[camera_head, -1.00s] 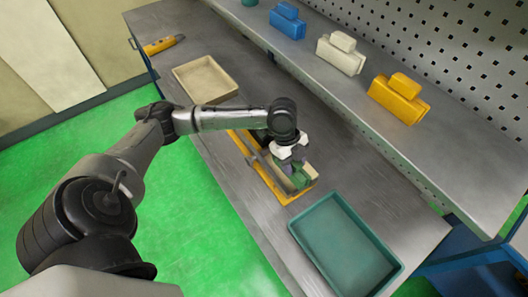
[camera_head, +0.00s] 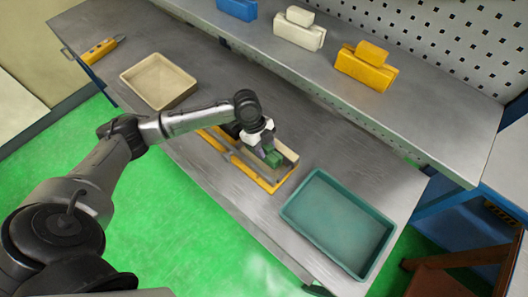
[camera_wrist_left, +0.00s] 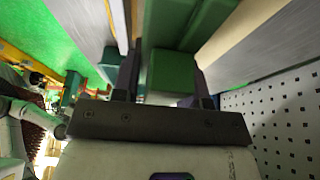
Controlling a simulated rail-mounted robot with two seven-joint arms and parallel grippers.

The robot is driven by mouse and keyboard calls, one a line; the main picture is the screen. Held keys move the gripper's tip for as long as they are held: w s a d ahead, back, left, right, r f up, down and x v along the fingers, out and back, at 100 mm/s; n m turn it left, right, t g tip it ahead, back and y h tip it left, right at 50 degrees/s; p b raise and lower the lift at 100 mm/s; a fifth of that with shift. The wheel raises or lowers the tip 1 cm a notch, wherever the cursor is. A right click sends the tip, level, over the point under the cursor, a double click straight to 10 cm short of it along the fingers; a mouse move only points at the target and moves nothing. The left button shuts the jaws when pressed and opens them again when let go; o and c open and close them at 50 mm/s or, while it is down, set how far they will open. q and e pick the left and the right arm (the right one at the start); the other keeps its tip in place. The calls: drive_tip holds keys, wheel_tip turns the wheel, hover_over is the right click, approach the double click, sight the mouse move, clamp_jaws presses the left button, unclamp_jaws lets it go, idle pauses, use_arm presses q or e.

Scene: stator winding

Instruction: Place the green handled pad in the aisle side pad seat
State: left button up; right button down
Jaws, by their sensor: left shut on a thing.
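My left gripper (camera_head: 266,146) is over the yellow-edged fixture (camera_head: 262,182) on the bench. It is shut on the green handled pad (camera_head: 273,158). In the left wrist view the pad's green handle (camera_wrist_left: 172,72) is between the two fingers, with the larger green body beyond it. A pale beige block (camera_head: 288,153) stands in the fixture close beside the pad. The arm and gripper hide part of the fixture, and I cannot tell whether the pad touches the seat. My right gripper is not in view.
An empty teal tray (camera_head: 338,222) lies right of the fixture, and an empty beige tray (camera_head: 158,82) lies left of it. Blue, white (camera_head: 299,29) and yellow (camera_head: 366,66) handled pads stand on the raised shelf. A yellow tool (camera_head: 98,48) lies at the far left.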

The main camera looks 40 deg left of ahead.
use_arm(q)
drive_tip(key=shift+f, duration=1.75)
drive_tip(key=shift+a, duration=0.1)
drive_tip(key=shift+f, duration=0.15)
drive_tip(key=o, duration=0.9)
drive_tip(key=shift+f, duration=0.1)
drive_tip(key=v, duration=1.2)
drive_tip(key=shift+r, duration=0.25)
